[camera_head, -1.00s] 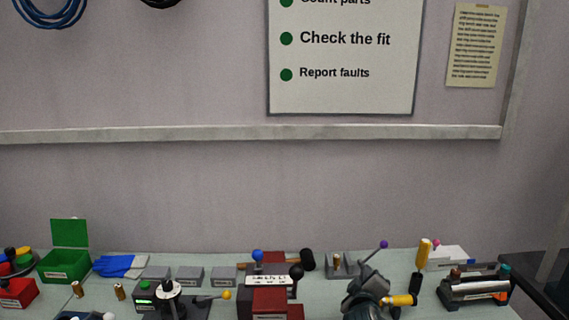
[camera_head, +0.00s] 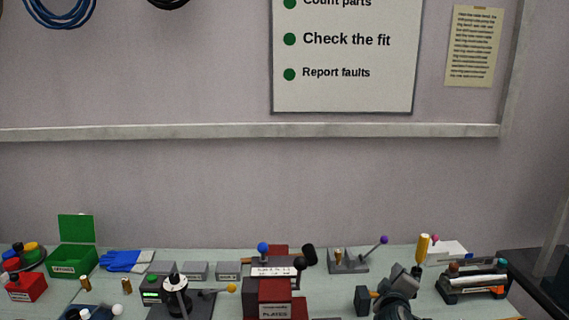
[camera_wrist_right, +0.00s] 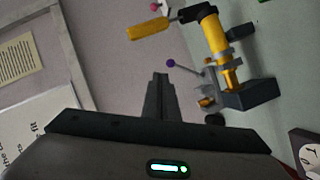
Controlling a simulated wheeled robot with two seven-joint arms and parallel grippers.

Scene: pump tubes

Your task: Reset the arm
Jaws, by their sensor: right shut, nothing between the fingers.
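My right gripper (camera_head: 402,280) is at the lower right of the head view, above the bench's front part. It is dark grey and shut, with nothing held. Its closed fingers (camera_wrist_right: 160,95) point up the picture in the right wrist view, clear of the objects. My right arm's lower part is cut off by the bottom edge of the head view. My left gripper is not in view.
A grey stand (camera_head: 348,264) with a purple-knobbed lever is behind the gripper. A yellow handle (camera_head: 423,247) stands farther back. A rack (camera_head: 473,287) lies right, a red plates box (camera_head: 274,296) left.

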